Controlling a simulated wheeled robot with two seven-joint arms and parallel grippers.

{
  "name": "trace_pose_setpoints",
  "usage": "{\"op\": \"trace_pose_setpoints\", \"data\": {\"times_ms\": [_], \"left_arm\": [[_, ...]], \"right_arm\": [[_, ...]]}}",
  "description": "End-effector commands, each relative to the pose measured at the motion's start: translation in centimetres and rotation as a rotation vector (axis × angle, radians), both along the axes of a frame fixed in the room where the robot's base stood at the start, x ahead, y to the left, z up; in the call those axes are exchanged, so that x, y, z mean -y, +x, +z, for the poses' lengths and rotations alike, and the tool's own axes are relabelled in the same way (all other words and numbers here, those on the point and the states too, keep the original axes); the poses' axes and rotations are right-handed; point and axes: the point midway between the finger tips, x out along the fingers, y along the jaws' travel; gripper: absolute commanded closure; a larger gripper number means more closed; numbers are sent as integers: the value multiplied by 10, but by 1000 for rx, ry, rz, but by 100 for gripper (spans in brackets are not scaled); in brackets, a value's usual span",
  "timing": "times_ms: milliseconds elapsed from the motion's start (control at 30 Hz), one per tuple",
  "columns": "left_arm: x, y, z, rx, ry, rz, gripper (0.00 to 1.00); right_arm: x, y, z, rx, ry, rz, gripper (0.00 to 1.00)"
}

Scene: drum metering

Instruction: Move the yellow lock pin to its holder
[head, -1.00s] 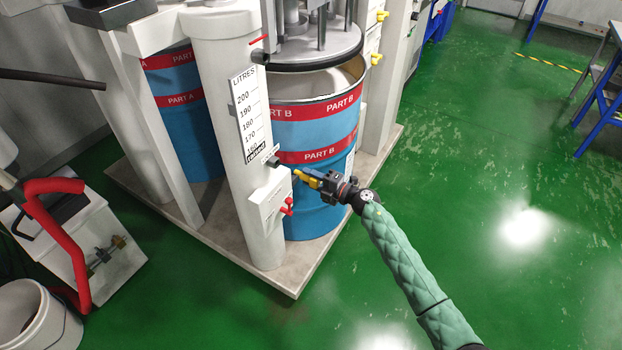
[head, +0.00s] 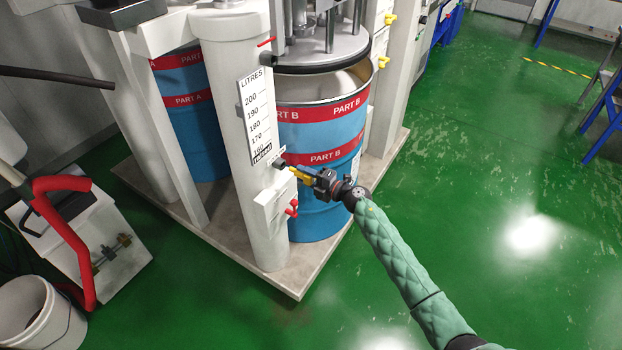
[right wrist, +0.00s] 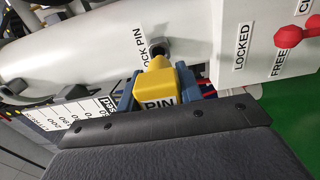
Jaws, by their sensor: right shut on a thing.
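My right gripper (head: 308,177) is shut on the yellow lock pin (head: 298,174), close to the front of the white column. In the right wrist view the pin is a yellow block (right wrist: 158,84) marked PIN, held between blue fingers (right wrist: 126,92). Its narrow end points at a dark square holder (right wrist: 157,46) on the column beside a LOCK PIN label. The holder also shows in the head view (head: 279,163), just left of the pin. The pin's end meets or nearly meets the holder; I cannot tell whether it is inside. My left gripper is not in view.
The white column (head: 222,110) carries a litre scale (head: 257,122) and a white box (head: 268,218) with a red lever (head: 292,209), near LOCKED and FREE labels. The blue PART B drum (head: 325,130) stands close behind my gripper.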

Motion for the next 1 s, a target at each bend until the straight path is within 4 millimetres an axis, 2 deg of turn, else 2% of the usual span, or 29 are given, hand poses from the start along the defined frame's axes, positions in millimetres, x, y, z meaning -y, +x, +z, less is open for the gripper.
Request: {"op": "trace_pose_setpoints", "data": {"times_ms": [267,1000], "left_arm": [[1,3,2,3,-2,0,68],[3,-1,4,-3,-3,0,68]], "right_arm": [[-11,8,1,1,-1,-1,100],[-12,8,2,1,-1,0,100]]}}
